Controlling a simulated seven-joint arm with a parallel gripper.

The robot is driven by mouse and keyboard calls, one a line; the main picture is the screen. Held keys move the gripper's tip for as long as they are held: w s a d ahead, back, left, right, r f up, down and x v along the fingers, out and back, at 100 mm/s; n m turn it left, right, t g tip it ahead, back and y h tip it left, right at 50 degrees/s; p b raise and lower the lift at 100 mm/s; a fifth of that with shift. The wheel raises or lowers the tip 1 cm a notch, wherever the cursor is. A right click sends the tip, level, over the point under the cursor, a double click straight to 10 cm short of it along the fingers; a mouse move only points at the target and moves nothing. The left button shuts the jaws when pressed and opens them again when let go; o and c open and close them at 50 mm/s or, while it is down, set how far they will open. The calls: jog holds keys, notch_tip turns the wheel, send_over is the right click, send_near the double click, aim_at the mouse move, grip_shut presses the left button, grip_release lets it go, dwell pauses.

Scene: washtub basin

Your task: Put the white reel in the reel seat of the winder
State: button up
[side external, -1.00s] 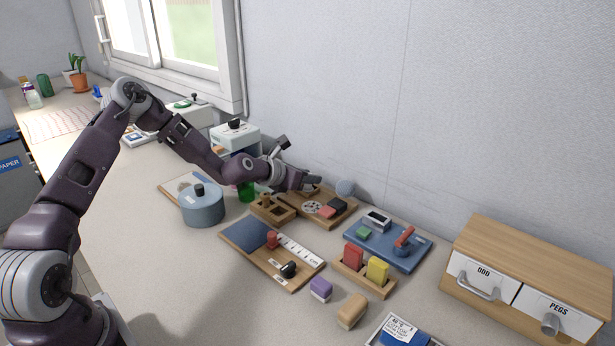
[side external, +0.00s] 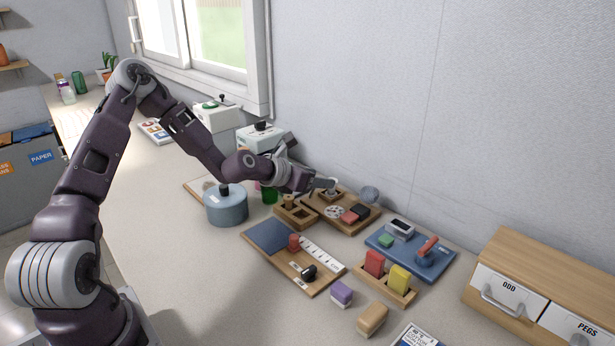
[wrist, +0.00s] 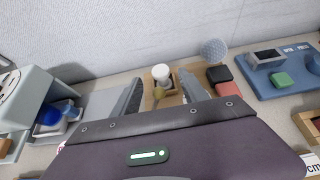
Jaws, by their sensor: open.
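A white, round-topped piece (wrist: 161,72), which looks like the white reel, stands at the wooden board in the wrist view, between my fingers. A brass-coloured part (wrist: 158,93) shows just below it. My gripper (wrist: 162,90) is open, its fingers on either side of the piece with gaps visible; I cannot tell the height between them. In the side view my gripper (side external: 329,184) is over the back of the wooden board (side external: 318,207), and largely hides that spot. A white disc with holes (side external: 335,212) lies on this board. I cannot make out the winder's reel seat for certain.
Red (side external: 350,217) and black (side external: 362,208) blocks sit on the board's right side. A grey ball (side external: 369,194) is close behind, near the wall. A blue board (side external: 412,262) lies right, a blue-grey pot (side external: 226,207) left.

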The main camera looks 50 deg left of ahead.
jog(key=s+d+r+m+g, duration=0.2)
jog(key=s+d+r+m, duration=0.25)
jog(key=s+m, duration=0.45)
jog(key=s+d+r+m+g, duration=0.3)
jog(key=s+d+m, duration=0.25)
jog(key=m, duration=0.45)
jog(key=s+d+r+m, duration=0.1)
jog(key=s+r+m, duration=0.3)
jog(key=s+m, duration=0.4)
jog(key=s+d+r+m+g, duration=0.1)
jog(key=s+r+m, duration=0.3)
jog(key=s+m, duration=0.5)
jog(key=s+d, duration=0.1)
jog(key=s, duration=0.7)
jog(key=shift+r+g, duration=0.15)
jog(key=shift+g, duration=0.15)
jog(key=shift+w, duration=0.1)
